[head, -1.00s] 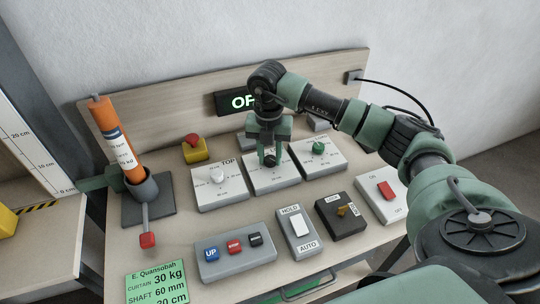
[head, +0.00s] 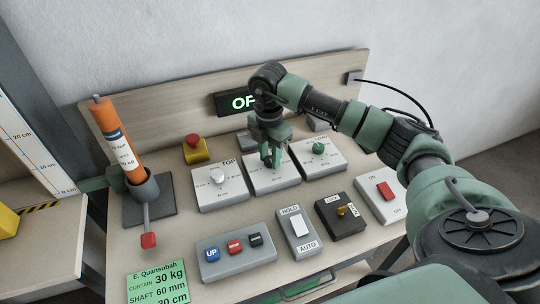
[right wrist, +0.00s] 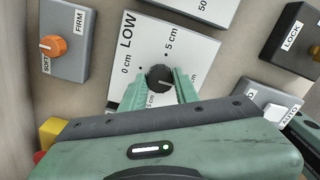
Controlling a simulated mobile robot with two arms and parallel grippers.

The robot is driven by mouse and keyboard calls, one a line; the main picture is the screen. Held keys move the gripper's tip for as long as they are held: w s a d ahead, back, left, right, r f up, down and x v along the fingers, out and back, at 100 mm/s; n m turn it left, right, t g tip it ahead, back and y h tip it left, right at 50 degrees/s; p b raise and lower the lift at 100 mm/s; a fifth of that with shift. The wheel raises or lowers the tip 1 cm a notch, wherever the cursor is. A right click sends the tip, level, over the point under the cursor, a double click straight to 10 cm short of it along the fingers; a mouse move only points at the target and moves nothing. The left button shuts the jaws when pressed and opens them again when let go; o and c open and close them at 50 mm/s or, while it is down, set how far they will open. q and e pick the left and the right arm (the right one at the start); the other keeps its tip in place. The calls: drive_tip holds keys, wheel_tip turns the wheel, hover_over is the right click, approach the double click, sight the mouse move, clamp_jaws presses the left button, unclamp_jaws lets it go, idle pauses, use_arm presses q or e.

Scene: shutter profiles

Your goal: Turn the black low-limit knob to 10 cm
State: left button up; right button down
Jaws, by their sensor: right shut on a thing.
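The black knob (right wrist: 160,78) sits on the white low-limit box (right wrist: 205,45), whose face reads LOW, 0 cm and 5 cm in the right wrist view. A partly covered label ending in 5 cm shows below the knob. A small pale mark on the knob seems to face lower right, where a finger covers the box face. My right gripper (right wrist: 158,88) is shut on the knob from both sides. In the head view, the right gripper (head: 268,160) reaches down over the middle white box (head: 287,178); the knob is mostly hidden there. My left gripper is out of view.
The TOP box with a white knob (head: 218,176) and a box with a green knob (head: 318,148) flank the low-limit box closely. A red emergency button (head: 193,140) stands behind left. The UP button box (head: 235,254) and HOLD/AUTO switch (head: 297,230) are in front.

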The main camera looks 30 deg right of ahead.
sight(270, 158)
drive_tip(key=shift+w+d+r, duration=0.1)
drive_tip(key=shift+w+r, duration=0.05)
drive_tip(key=shift+r, duration=0.05)
drive_tip(key=c, duration=1.1)
unclamp_jaws()
drive_tip(key=shift+o, duration=0.2)
drive_tip(key=shift+f, duration=0.1)
wheel_tip(270, 158, up, 8)
drive_tip(key=shift+f+b, duration=0.1)
drive_tip(key=shift+b, duration=0.65)
